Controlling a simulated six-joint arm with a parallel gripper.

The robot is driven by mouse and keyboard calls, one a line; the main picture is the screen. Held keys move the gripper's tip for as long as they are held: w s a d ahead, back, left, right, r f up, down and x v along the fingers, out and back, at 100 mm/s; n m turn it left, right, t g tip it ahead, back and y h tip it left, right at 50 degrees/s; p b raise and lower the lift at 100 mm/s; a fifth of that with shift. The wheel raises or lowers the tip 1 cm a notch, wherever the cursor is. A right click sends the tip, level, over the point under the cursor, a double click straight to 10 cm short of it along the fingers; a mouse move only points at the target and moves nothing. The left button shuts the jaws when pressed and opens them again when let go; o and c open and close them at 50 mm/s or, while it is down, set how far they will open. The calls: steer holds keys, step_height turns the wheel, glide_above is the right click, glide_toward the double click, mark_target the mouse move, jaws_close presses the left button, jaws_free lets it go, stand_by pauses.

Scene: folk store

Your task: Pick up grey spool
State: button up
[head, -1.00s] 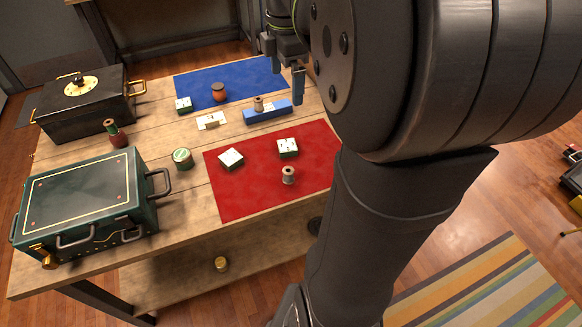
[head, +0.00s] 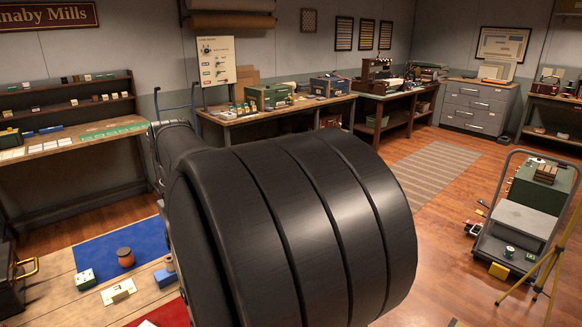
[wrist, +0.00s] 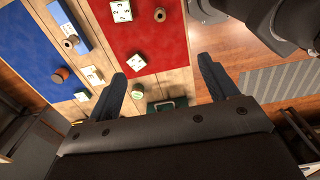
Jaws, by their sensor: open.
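A small greyish spool (wrist: 160,15) stands on the red mat (wrist: 160,40) near the top of the wrist view. A second, browner spool (wrist: 69,42) stands by the blue block (wrist: 66,18) at the left; it also shows in the head view (head: 169,263). My gripper (wrist: 162,74) is open and empty, its fingers spread wide above the table. The greyish spool lies beyond the fingertips, not between them. In the head view my arm hides the gripper and the greyish spool.
White-topped blocks (wrist: 121,11) (wrist: 137,62) lie on the red mat. An orange-brown jar (head: 125,257) stands on the blue mat (head: 100,247).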

steer(key=c, duration=0.4)
steer(key=shift+c, duration=0.2)
steer(key=a+f+m+h, duration=0.2)
steer(key=a+f+m, duration=0.15)
steer(key=f, duration=0.45)
steer(key=a+f+m+h, duration=0.2)
steer(key=a+f+m, duration=0.15)
steer(key=f, duration=0.45)
steer(key=shift+t+h, duration=0.3)
steer(key=x, duration=1.1)
steer(key=s+x, duration=0.1)
steer(key=x, duration=0.5)
steer(key=shift+w+d+f, duration=0.1)
steer(key=shift+d, duration=0.2)
